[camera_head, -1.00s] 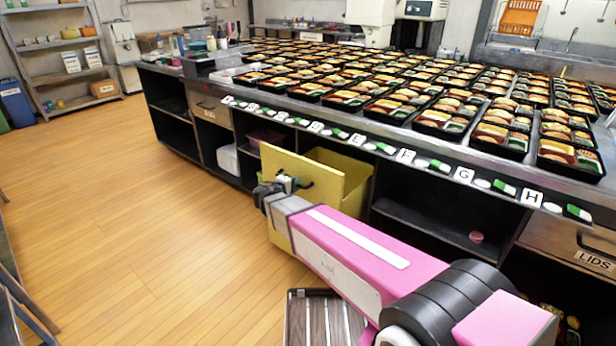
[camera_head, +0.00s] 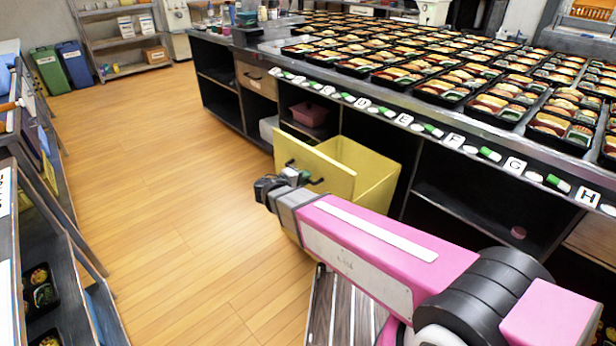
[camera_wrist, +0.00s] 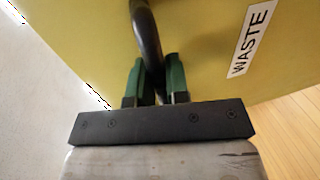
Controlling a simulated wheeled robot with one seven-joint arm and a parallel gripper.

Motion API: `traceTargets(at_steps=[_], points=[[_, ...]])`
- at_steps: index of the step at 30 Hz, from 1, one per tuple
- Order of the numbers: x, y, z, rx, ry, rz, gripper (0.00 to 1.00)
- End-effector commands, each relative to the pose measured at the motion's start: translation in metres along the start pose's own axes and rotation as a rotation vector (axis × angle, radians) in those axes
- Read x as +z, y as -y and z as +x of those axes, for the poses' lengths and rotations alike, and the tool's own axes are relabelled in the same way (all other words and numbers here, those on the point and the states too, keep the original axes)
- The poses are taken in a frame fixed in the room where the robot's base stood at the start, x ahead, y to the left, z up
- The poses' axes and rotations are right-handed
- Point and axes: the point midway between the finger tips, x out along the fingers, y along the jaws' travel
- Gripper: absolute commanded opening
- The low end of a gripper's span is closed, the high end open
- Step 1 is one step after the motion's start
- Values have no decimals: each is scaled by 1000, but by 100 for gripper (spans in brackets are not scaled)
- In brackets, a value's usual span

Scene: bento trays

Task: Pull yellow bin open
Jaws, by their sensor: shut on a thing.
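The yellow bin (camera_head: 372,160) stands pulled partway out of the counter, so its open top and inner walls show in the head view. Its front panel carries a dark handle and, in the wrist view, a "WASTE" label (camera_wrist: 253,38). My gripper (camera_wrist: 160,75) has its two green fingers shut around the black handle (camera_wrist: 146,35) in front of the yellow panel. In the head view my gripper (camera_head: 283,183) is at the bin's front, and my pink arm hides the bin's lower part.
The counter (camera_head: 345,82) holds many filled bento trays. Open dark shelves (camera_head: 470,205) lie right of the bin. A shelf rack (camera_head: 60,200) stands at the left edge. The wooden floor (camera_head: 170,190) between is clear.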

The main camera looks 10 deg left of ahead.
Motion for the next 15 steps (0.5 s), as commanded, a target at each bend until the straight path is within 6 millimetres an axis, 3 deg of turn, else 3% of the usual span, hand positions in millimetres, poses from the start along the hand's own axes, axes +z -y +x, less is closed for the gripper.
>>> traceTargets(at_steps=[7, 8, 10, 15], points=[[0, 1, 0, -1, 0, 0, 0], [0, 0, 0, -1, 0, 0, 19], [0, 0, 0, -1, 0, 0, 40], [0, 0, 0, -1, 0, 0, 40]])
